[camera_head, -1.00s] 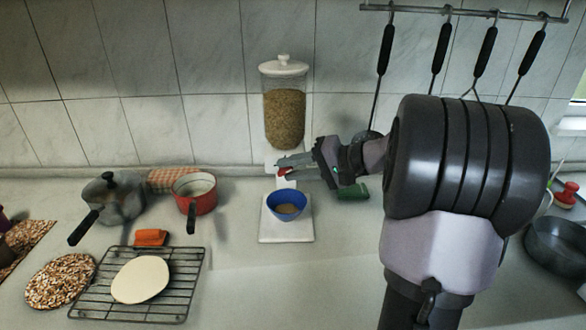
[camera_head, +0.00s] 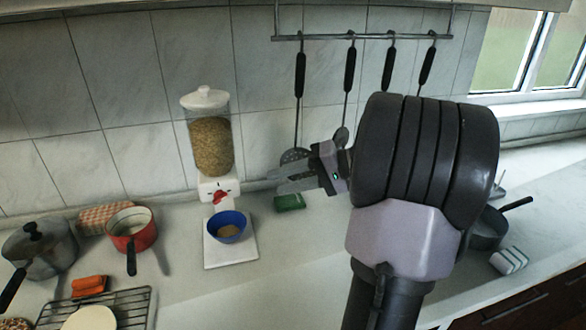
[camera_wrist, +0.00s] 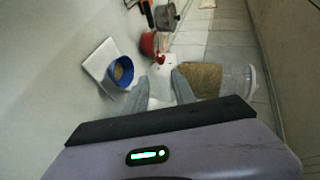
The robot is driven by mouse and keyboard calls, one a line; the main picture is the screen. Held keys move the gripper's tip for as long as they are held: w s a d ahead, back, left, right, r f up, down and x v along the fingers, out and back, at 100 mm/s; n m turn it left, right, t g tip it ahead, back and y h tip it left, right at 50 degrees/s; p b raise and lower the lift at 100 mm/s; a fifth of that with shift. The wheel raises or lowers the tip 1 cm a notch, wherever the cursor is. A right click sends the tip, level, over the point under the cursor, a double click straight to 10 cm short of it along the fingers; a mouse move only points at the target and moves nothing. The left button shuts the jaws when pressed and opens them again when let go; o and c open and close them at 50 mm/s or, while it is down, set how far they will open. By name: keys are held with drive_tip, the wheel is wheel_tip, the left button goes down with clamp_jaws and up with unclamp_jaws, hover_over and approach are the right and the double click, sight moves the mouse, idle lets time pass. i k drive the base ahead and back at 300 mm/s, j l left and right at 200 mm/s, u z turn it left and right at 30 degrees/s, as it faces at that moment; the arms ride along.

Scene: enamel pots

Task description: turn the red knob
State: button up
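The red knob (camera_head: 221,197) is on the front of the white base of a grain dispenser (camera_head: 212,145) against the tiled wall. In the wrist view the knob (camera_wrist: 160,60) shows small, ahead of the fingers. A blue bowl (camera_head: 228,226) with some grain in it stands below, on the dispenser's white plate (camera_head: 232,258). My gripper (camera_head: 275,181) is to the right of the knob, apart from it, with its fingers pointing left. In the wrist view my gripper (camera_wrist: 159,76) has its two fingers apart with nothing between them.
A red pot (camera_head: 133,236) and a grey lidded pot (camera_head: 38,252) stand to the left. A cooling rack (camera_head: 120,300) is at the front left. A green object (camera_head: 289,202) lies below my gripper. Utensils hang from a rail (camera_head: 370,37) behind my arm.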

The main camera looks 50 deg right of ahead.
sight(219, 195)
drive_tip(key=i+j+z, duration=0.15)
drive_tip(key=j+z, duration=0.25)
drive_tip(key=j, duration=0.3)
drive_tip(key=j+z, duration=0.4)
drive_tip(key=j, duration=0.3)
drive_tip(key=i, duration=0.05)
